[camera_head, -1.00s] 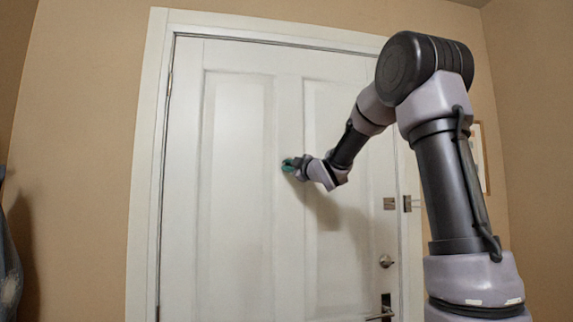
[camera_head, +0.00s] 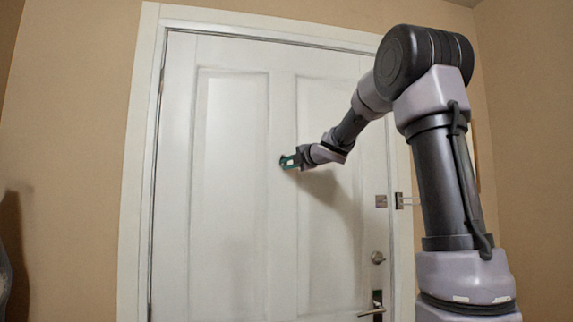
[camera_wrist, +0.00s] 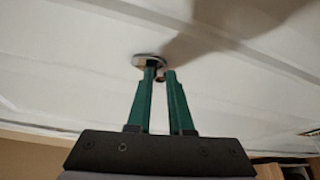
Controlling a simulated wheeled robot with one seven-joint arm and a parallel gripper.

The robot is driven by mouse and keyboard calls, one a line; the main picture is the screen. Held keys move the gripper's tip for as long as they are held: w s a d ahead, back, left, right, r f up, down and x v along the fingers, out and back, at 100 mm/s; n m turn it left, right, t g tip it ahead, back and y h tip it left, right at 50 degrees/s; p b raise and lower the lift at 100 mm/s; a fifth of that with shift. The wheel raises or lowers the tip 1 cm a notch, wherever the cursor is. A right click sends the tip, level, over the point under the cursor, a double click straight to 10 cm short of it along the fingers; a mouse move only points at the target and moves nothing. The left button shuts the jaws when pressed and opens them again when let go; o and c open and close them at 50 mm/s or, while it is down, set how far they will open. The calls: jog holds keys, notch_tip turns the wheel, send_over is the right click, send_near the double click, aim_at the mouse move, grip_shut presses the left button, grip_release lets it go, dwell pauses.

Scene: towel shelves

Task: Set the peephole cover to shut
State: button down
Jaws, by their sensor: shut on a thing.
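The white door (camera_head: 232,225) stands closed in front of me in the head view. The peephole cover (camera_wrist: 148,60) is a small round metal piece on the door face in the wrist view. My gripper (camera_wrist: 162,76) has green fingers, close together at their tips, with the small metal part of the cover between them. In the head view my gripper (camera_head: 287,161) is at the door's centre stile, and its fingers hide the cover there. The cover's exact position over the peephole cannot be told.
A metal latch (camera_head: 390,201), a round lock (camera_head: 377,257) and a lever handle (camera_head: 374,307) are on the door's right side, below my arm. The door frame (camera_head: 139,165) borders the left. The door panels around my gripper are clear.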

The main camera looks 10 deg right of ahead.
jog(key=shift+d+r, duration=0.15)
dwell(0.4)
jog(key=c, duration=0.8)
grip_release()
jog(key=shift+s, duration=0.15)
jog(key=v, duration=1)
jog(key=shift+s+d+r, duration=0.15)
jog(key=shift+s, duration=0.1)
